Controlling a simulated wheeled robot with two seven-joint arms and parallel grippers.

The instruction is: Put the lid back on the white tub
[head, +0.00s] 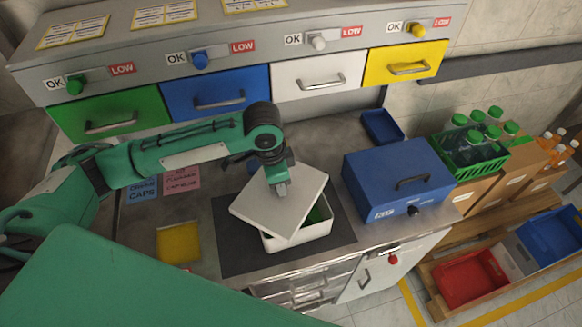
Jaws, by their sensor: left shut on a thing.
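The white tub (304,237) stands on a dark mat on the counter. Green content shows inside through the gap at its right side. The white lid (258,212) is held above the tub, turned and tilted against the rim, and covers most of the opening. I cannot tell whether it touches the rim. My left gripper (281,190) comes in from the left and is shut on the lid near the middle of its top. What it grips there is hidden by the fingers. My right gripper is not in view.
A blue box with a handle (397,186) stands right of the tub. A small blue tray (382,127) lies behind it. A green crate of bottles (467,160) is farther right. Colored drawers, such as the white drawer (318,82), line the back. A yellow square (178,243) lies left of the mat.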

